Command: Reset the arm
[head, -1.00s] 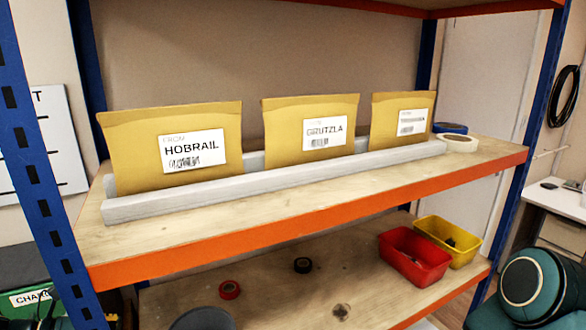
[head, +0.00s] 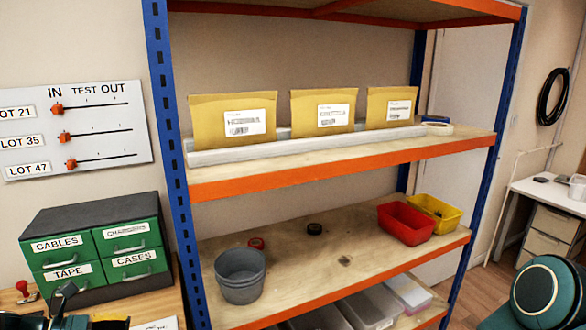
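In the head view, a dark piece that looks like part of my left gripper (head: 64,296) shows at the bottom left edge, in front of the green drawer unit. Its fingertips cannot be made out, and I cannot tell whether it holds anything. A round teal link of my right arm (head: 540,292) fills the bottom right corner. My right gripper is out of view.
A shelf rack (head: 340,165) carries three yellow envelopes in a pale holder (head: 300,146). Below are a grey bucket (head: 240,275), a red bin (head: 405,223), a yellow bin (head: 447,213) and tape rolls. A drawer unit (head: 55,218) and slider board (head: 120,125) stand left.

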